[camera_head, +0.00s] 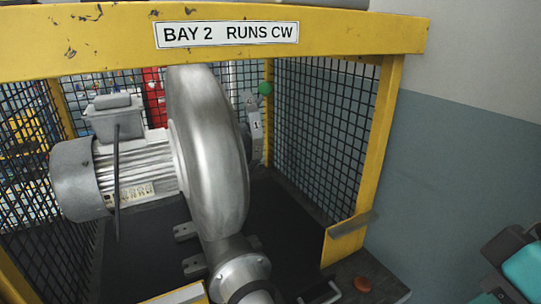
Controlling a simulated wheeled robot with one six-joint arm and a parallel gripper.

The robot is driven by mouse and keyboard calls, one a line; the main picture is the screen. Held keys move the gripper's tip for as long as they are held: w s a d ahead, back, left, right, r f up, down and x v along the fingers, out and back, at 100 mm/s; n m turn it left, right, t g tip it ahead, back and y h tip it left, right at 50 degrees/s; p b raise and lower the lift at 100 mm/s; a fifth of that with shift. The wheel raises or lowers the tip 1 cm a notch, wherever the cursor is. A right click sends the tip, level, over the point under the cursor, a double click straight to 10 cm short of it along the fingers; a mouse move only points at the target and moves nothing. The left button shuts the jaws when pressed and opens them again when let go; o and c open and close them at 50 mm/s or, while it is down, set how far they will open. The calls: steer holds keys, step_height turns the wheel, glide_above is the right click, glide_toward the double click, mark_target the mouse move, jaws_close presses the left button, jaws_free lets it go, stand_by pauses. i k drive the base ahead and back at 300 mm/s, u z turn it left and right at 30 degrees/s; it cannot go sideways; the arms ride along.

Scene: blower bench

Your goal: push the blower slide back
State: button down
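The blower (208,150) is a grey metal unit with a round fan housing, standing inside a yellow cage. Its finned motor (135,170) is on the left, and its outlet flange (240,272) points down toward the bottom edge. A small pale metal loop or plate (322,293) shows right of the outlet at the bottom edge. I cannot tell whether it belongs to the slide, and no other part is clearly the slide.
A yellow beam (350,32) with a "BAY 2 RUNS CW" sign (227,34) crosses the top. Black mesh and a yellow post (376,150) close the right side. A green ball (265,88) hangs near the back mesh.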

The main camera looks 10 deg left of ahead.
mark_target(230, 232)
steer(key=u, duration=0.6)
steer(key=k, duration=0.15)
steer(key=z, duration=0.75)
steer(key=i, duration=0.2)
steer(key=u, duration=1)
